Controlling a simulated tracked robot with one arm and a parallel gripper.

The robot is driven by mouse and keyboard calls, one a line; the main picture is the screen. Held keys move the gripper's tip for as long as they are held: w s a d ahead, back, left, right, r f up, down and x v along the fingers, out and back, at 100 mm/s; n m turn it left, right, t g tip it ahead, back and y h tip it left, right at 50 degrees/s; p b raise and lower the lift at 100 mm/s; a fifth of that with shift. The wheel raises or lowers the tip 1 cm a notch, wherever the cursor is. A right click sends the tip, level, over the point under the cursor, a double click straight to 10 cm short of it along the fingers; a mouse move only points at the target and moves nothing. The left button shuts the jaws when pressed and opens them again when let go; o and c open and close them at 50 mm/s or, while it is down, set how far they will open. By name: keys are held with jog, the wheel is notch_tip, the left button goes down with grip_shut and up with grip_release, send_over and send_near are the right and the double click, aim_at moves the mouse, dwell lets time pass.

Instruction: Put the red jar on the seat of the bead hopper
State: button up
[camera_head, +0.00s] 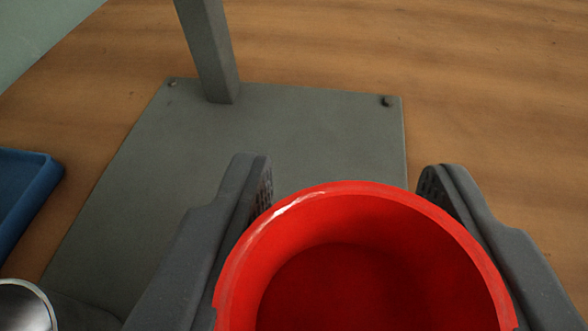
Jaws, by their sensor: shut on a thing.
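The red jar (300,225) is a round, open-topped red vessel at the bottom middle, with its empty inside facing the camera. My gripper (345,185) is shut on the red jar, one dark finger on each side. The jar is over or in front of a flat grey plate (300,135) with a grey post (208,50) rising from its far left part. This may be the base of the bead hopper, but I cannot tell which part is the seat. The jar's lower part is hidden, so its height above the plate is unclear.
A blue tray (28,185) lies at the left edge. A shiny metal cylinder (25,305) shows at the bottom left. The wooden surface (480,80) is clear at the right and beyond the plate. A pale green surface (40,30) fills the top left corner.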

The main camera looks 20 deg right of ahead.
aim_at(331, 270)
jog(key=shift+w, duration=0.2)
jog(key=shift+f+b, duration=0.5)
jog(key=shift+f, duration=1.25)
jog(key=shift+f, duration=0.1)
jog(key=o, duration=1)
jog(key=p+v, duration=0.1)
jog(key=v, duration=1.1)
jog(key=shift+p, duration=0.3)
jog(key=shift+s, duration=0.1)
